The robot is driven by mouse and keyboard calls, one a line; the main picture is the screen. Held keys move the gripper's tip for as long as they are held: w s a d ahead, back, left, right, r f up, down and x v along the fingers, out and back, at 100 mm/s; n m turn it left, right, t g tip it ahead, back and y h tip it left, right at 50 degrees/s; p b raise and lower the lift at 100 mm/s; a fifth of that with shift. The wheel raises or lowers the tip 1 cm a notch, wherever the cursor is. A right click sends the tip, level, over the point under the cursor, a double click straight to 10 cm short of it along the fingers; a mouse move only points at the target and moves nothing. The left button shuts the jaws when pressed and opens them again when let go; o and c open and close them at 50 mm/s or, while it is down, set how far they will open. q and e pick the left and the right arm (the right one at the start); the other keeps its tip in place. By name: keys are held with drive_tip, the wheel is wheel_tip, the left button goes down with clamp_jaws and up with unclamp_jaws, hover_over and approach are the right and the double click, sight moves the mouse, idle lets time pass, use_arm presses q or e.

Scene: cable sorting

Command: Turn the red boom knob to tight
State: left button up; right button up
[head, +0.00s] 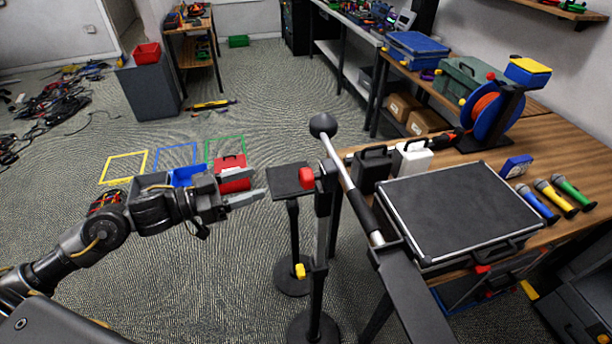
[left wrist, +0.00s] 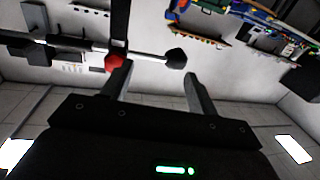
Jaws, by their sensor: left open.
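The red boom knob (head: 307,178) sits at the top of a dark upright stand (head: 321,225), beside the slanted boom (head: 341,172) with its round black end (head: 323,125). My left gripper (head: 258,190) is open and empty, to the left of the knob, fingers pointing toward it with a gap between. In the left wrist view the red knob (left wrist: 111,63) shows by the left finger of the gripper (left wrist: 158,72), not centred between the fingers. I cannot tell the knob's turned position. My right gripper is not in view.
A small dark plate on a second stand (head: 292,181) is just left of the knob. A yellow knob (head: 300,271) is lower on the stand. The wooden table (head: 540,135) at right holds a black case (head: 450,205), microphones and a cable reel. Red and blue bins lie behind my left gripper.

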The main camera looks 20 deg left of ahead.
sight(300, 179)
use_arm(q)
drive_tip(key=s+d+r+m+g+h, duration=0.2)
drive_tip(key=s+d+r, duration=0.2)
drive_tip(key=s, duration=0.1)
drive_tip(key=p+x, duration=0.2)
drive_tip(key=x, duration=0.2)
drive_tip(key=p+x, duration=0.2)
drive_tip(key=x, duration=0.3)
drive_tip(key=shift+w+r, duration=0.2)
drive_tip(key=shift+w, duration=0.15)
drive_tip(key=shift+w+d+f, duration=0.15)
drive_tip(key=shift+w+d, duration=0.2)
drive_tip(key=shift+d, duration=0.2)
drive_tip(key=shift+c, duration=0.3)
drive_tip(key=c, duration=0.9)
drive_tip(key=shift+m, duration=0.8)
